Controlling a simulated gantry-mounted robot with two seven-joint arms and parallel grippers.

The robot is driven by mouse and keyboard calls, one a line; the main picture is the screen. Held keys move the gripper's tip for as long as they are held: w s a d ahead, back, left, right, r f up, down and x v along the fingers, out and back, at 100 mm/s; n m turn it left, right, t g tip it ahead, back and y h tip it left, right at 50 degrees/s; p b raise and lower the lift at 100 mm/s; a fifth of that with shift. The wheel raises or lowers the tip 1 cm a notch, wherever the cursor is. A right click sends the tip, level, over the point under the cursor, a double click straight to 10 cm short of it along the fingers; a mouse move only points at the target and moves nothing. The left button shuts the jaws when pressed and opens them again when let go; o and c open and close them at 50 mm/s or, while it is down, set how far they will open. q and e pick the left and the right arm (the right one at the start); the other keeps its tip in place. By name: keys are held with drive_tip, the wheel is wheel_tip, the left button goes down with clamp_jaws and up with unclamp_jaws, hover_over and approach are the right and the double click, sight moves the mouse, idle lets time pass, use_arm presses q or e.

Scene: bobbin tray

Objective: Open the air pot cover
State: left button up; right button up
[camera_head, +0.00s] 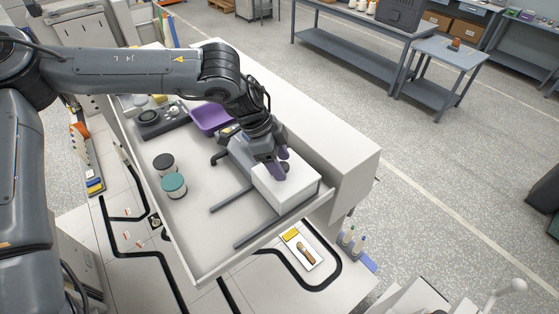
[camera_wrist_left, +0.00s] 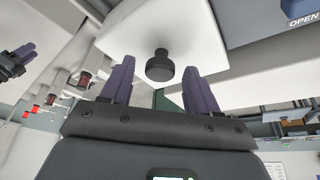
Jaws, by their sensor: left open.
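A white box-shaped cover (camera_head: 292,188), which looks like the air pot cover, sits at the right end of the white tray. Its black round knob (camera_wrist_left: 160,66) sticks out from the white face in the left wrist view. My left gripper (camera_head: 279,163) is at the cover with its purple fingers apart. In the left wrist view the fingers (camera_wrist_left: 160,82) stand on either side of the knob, with gaps showing, so it is not gripped. What looks like my right gripper (camera_wrist_left: 14,62) shows partly at the left edge of that view; its finger gap is unclear.
The tray (camera_head: 205,272) has raised walls. It also holds a teal-lidded jar (camera_head: 174,186), a black-lidded jar (camera_head: 163,164), a purple bin (camera_head: 212,118) and dark bars (camera_head: 268,226) beside the cover. The tray's front left floor is clear.

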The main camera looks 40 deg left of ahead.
use_arm(q)
clamp_jaws()
drive_tip(key=shift+s, duration=0.1)
use_arm(e)
drive_tip(key=shift+a+f, duration=0.1)
